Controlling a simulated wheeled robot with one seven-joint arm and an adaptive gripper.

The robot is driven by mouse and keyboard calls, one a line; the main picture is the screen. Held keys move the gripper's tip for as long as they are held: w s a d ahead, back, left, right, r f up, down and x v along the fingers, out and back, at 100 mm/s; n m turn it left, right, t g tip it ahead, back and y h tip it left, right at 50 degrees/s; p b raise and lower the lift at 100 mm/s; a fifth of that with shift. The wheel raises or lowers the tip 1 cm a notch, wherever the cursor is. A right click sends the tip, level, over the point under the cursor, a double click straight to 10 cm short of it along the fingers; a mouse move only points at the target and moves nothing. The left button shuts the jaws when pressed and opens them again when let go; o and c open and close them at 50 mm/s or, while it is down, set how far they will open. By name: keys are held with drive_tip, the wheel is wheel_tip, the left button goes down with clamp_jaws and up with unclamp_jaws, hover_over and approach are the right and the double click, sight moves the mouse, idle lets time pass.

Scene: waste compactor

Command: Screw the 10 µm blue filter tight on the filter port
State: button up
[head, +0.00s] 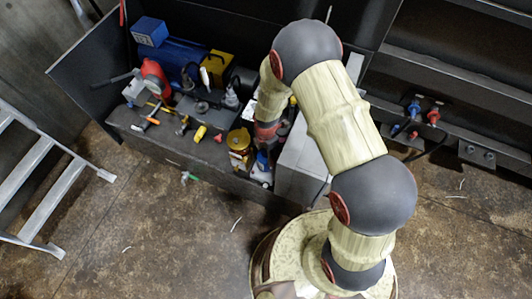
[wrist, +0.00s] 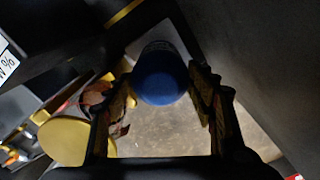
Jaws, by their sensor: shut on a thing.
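The blue filter (wrist: 160,78) shows in the wrist view as a rounded blue end with a darker body behind it. It sits between the two fingers of my gripper (wrist: 163,95), which is shut on it. In the head view my arm reaches down to the compactor's equipment bench, and my own arm and wrist largely cover the gripper there. I cannot make out the filter port in either view, nor whether the filter touches it. The "10 µm" marking is not readable.
A yellow round-topped thing (wrist: 62,142) is left of my fingers in the wrist view. In the head view the bench holds a blue motor (head: 180,55), a yellow box (head: 217,66), a red-rimmed part (head: 155,75) and several small fittings. A ladder (head: 55,180) stands left; the floor between is mostly clear.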

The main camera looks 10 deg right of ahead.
drive_tip(key=m, duration=0.4)
drive_tip(key=shift+a+f+m, duration=0.15)
drive_tip(key=shift+m, duration=0.45)
drive_tip(key=c, duration=0.6)
drive_tip(key=shift+o, duration=0.4)
